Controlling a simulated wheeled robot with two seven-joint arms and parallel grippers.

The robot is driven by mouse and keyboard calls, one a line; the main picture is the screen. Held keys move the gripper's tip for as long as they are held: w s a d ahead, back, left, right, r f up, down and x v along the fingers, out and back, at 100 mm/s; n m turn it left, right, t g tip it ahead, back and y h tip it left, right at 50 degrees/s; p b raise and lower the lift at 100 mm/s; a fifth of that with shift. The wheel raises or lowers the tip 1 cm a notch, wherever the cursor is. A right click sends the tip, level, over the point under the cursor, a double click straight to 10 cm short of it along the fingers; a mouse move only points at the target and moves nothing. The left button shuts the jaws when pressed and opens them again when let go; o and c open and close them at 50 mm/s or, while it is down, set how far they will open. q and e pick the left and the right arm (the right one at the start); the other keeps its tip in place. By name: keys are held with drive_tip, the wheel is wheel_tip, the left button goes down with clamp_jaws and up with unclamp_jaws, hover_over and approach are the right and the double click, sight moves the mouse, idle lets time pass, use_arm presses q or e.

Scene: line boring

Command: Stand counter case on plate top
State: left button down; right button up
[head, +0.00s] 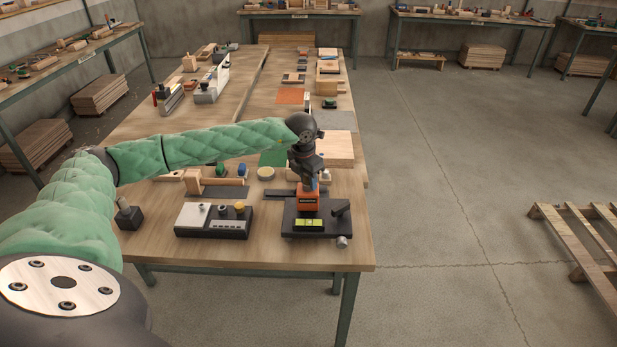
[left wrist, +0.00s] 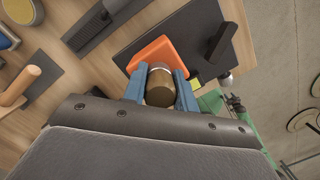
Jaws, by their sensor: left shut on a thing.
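The orange counter case (head: 308,199) is upright over the black plate (head: 290,228) at the near right of the bench. Its bottom appears to be at the plate's top, but I cannot tell whether it touches. My left gripper (head: 309,182) comes down on it from above. In the left wrist view, the blue fingers of the left gripper (left wrist: 160,88) are closed on the case's brown round upper part (left wrist: 160,87), with the orange body (left wrist: 152,52) beyond it. The dark plate (left wrist: 195,22) lies under it. My right gripper is not in view.
A black post (head: 341,207) and a yellow-green block (head: 309,223) are on the plate near the case. A wooden block (head: 333,148) lies farther back.

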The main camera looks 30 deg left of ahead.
use_arm(q)
drive_tip(key=shift+f, duration=0.25)
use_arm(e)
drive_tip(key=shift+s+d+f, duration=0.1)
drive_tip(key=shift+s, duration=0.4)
use_arm(q)
drive_tip(key=shift+f, duration=0.1)
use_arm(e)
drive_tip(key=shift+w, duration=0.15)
use_arm(q)
drive_tip(key=c, duration=1.1)
unclamp_jaws()
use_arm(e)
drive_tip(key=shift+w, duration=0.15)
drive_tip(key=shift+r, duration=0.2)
